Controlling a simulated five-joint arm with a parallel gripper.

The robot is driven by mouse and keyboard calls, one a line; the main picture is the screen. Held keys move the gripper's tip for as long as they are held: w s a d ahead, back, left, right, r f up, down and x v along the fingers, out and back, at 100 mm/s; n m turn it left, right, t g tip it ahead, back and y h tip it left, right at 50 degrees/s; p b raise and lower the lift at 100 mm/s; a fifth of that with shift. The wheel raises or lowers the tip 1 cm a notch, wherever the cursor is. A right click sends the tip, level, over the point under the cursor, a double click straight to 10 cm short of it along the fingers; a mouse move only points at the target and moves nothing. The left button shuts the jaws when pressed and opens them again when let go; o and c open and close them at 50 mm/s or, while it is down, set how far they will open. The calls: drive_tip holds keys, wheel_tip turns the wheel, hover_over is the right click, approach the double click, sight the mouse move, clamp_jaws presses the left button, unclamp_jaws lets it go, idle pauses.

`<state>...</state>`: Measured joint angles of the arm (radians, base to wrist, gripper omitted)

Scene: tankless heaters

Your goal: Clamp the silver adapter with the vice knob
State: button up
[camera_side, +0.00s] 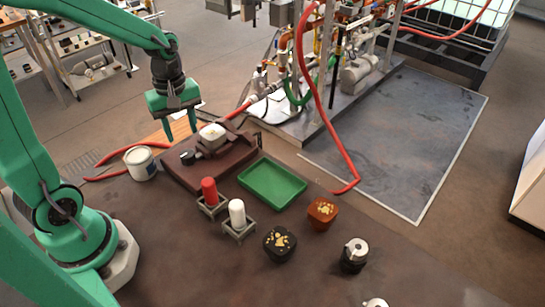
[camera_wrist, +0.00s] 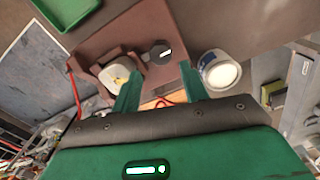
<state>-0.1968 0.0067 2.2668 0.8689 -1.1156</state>
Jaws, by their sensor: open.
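The vice (camera_side: 241,144) stands on a dark brown board at the back of the table. A pale, silvery block, apparently the adapter (camera_side: 212,131), sits at the vice jaws; it also shows in the wrist view (camera_wrist: 114,76). I cannot tell whether the jaws press on it. The round dark vice knob (camera_side: 187,158) is at the vice's near left side; in the wrist view it (camera_wrist: 160,53) lies just beyond my fingertips, roughly between them. My gripper (camera_side: 182,136) is open and empty, pointing down above and behind the knob, apart from it. The wrist view shows both fingers (camera_wrist: 159,72) spread.
A white can (camera_side: 140,163) stands left of the board, close to one finger in the wrist view. A green tray (camera_side: 272,183), a red cylinder (camera_side: 209,191) and a white cylinder (camera_side: 237,213) in holders stand in front. Black and brown boxes lie further right.

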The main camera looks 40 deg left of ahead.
sight(187, 154)
drive_tip(key=shift+f, duration=0.1)
drive_tip(key=shift+f, duration=3.8)
drive_tip(key=c, duration=0.7)
